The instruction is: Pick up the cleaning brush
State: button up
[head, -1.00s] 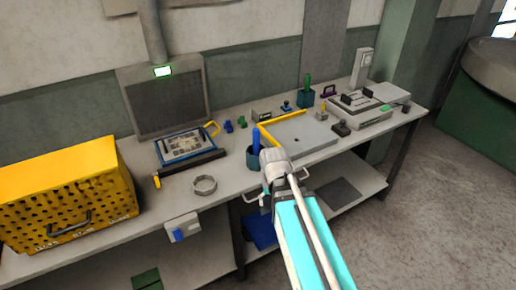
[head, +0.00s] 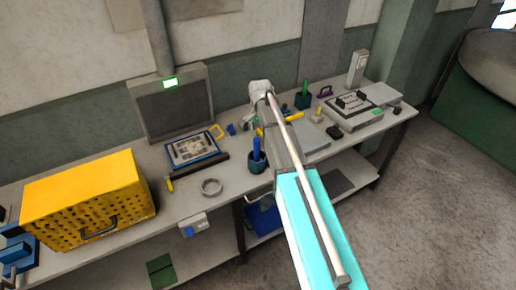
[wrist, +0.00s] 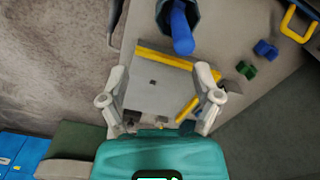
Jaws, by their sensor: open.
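A long dark bar with a yellow end (head: 198,170), which looks like the cleaning brush, lies on the bench in front of the blue-framed tray (head: 192,148). I cannot make out its bristles. It does not clearly show in the wrist view. My gripper (wrist: 160,88) is open and empty, its two fingers spread above the grey plate with yellow edges (wrist: 155,88). In the head view my arm reaches over the bench right of the bar, and my gripper is mostly hidden there.
A dark cup (head: 257,167) holding a blue-handled tool (head: 256,148) stands between the bar and my arm. A yellow perforated box (head: 85,200) fills the left. Small blocks (wrist: 246,69) lie near the plate.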

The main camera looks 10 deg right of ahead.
notch_tip(320, 180, up, 3)
jog(key=m+p, duration=0.2)
send_over(256, 139)
jog(key=d, duration=0.1)
jog(key=shift+w+r, duration=0.1)
jog(key=shift+r, duration=0.1)
jog(key=shift+f, duration=0.15)
notch_tip(256, 139, down, 8)
jog(key=b, duration=0.8)
jog(key=shift+f, duration=0.2)
jog(key=shift+b, duration=0.3)
jog(key=f+b, duration=0.3)
jog(key=shift+a+f, duration=0.25)
jog(key=shift+a, duration=0.15)
jog(key=shift+f+b, duration=0.85)
jog(key=shift+b, duration=0.2)
jog(key=shift+c, duration=0.2)
